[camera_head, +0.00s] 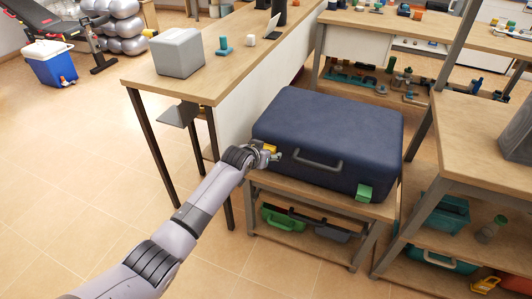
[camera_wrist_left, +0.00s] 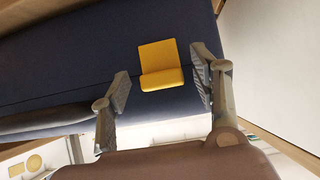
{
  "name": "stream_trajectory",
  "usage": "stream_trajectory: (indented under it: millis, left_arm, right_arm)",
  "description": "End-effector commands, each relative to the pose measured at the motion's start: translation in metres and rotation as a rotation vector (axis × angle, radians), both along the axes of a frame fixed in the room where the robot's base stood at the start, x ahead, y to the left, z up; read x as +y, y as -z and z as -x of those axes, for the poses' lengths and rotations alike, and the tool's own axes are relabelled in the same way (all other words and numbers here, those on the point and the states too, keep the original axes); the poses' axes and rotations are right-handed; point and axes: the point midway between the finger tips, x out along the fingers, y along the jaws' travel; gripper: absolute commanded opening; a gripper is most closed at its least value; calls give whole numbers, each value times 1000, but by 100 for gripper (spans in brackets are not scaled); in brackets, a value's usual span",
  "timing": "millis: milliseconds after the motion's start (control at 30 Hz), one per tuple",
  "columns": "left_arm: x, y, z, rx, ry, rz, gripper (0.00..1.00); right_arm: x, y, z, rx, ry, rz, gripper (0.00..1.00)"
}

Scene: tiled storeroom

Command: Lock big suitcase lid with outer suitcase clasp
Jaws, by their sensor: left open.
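The big dark blue suitcase (camera_head: 330,125) lies flat on a low wooden stand, and its lid looks closed. A grey handle (camera_head: 318,163) is on its front side. A green clasp (camera_head: 364,193) is at the front right. A yellow clasp (camera_head: 270,148) is at the front left, partly hidden by my left gripper (camera_head: 266,155) in the head view. In the left wrist view the yellow clasp (camera_wrist_left: 160,57) lies just ahead of and between the spread fingers of my left gripper (camera_wrist_left: 161,80). That gripper is open and empty. Whether either clasp is fastened I cannot tell. My right gripper is not in view.
A wooden table (camera_head: 225,72) with a grey box (camera_head: 178,52) stands close on the left of the suitcase. Another table (camera_head: 480,130) stands close on the right. The stand's lower shelf (camera_head: 265,232) holds green and grey items.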

Motion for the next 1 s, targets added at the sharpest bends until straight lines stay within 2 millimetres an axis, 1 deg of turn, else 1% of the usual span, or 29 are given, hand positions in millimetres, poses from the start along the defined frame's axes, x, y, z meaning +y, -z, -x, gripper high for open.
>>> stream_trajectory:
  millis: [267, 467, 667, 1000]
  left_arm:
    - [0, 0, 1, 1, 0, 0, 57]
    - [4, -6, 9, 0, -1, 1, 57]
    - [10, -21, 28, -1, 1, 0, 57]
    - [24, -51, 68, -1, -1, 0, 57]
  right_arm:
    - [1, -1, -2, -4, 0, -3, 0]
    - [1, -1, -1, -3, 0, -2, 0]
    - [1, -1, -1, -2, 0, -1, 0]
    - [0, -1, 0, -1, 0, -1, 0]
